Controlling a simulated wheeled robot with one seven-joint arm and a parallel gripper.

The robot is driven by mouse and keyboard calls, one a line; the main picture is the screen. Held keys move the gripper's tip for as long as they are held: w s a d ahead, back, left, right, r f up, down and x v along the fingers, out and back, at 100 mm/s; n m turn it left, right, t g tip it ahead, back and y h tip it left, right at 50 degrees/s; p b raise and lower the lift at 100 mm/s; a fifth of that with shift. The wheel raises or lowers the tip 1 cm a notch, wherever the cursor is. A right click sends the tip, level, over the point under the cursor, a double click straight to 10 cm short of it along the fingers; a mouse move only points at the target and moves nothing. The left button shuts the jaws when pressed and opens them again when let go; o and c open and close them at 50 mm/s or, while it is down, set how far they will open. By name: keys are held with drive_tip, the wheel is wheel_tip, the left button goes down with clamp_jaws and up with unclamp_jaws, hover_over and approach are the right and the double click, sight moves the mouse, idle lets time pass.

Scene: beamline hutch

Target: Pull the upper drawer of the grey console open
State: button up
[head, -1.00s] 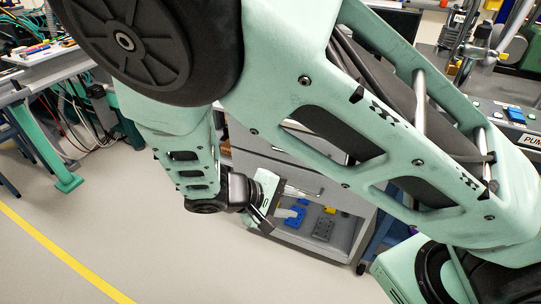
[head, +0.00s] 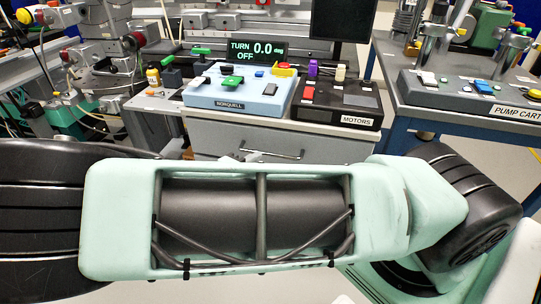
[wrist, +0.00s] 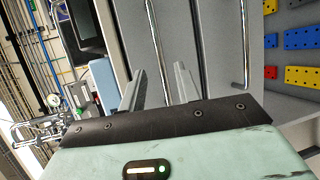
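The grey console's upper drawer (head: 225,143) shows in the head view below the desktop and looks shut, with a thin bar handle (head: 272,155). My arm covers the front below it. In the wrist view, turned on its side, the upper drawer's handle (wrist: 156,40) runs between the two fingers of my gripper (wrist: 158,72). The fingers are apart, one on each side of the bar in the picture. I cannot tell whether they reach it in depth, and no contact shows. The lower drawer's handle (wrist: 244,45) is farther right. My gripper is hidden in the head view.
A light-blue Norquell box (head: 238,92) and a black motors box (head: 340,105) stand on the console top. A pump cart (head: 470,105) is at the right. An open shelf with blue (wrist: 301,38) and yellow perforated blocks (wrist: 303,76) lies beyond the lower drawer.

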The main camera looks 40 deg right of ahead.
sight(271, 155)
drive_tip(key=x, duration=0.8)
clamp_jaws()
